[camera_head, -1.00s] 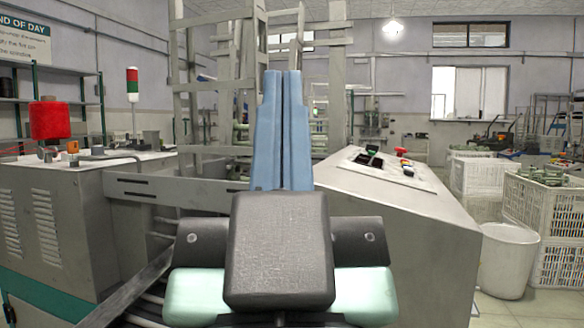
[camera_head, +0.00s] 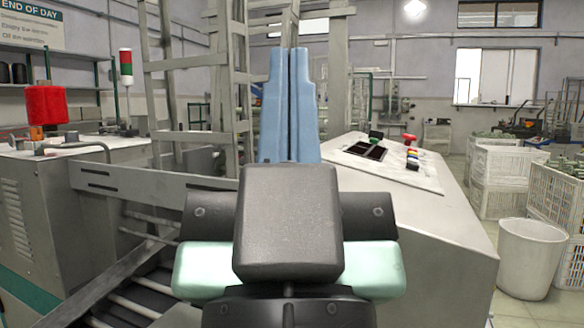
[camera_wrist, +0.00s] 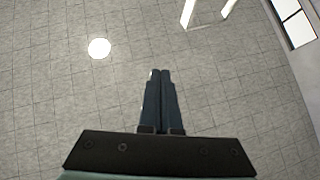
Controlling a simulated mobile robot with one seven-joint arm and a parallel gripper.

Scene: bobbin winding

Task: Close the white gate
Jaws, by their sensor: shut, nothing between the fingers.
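A tall pale slatted frame (camera_head: 158,77) stands left of centre in the head view and looks like the white gate. Its slats overlap other pale uprights behind, so I cannot tell whether it is open or shut. My gripper (camera_head: 289,52) points upward in front of it, with its two blue fingers together and empty. It appears apart from the frame, though depth is hard to judge. In the wrist view my gripper (camera_wrist: 160,74) is shut against the tiled ceiling, with pale posts at the top.
A grey machine cabinet with a red thread cone (camera_head: 46,105) stands left. A sloped control panel (camera_head: 385,162) with coloured buttons is close on the right. A white bin (camera_head: 530,258) and white crates (camera_head: 492,180) stand further right, beside some open floor.

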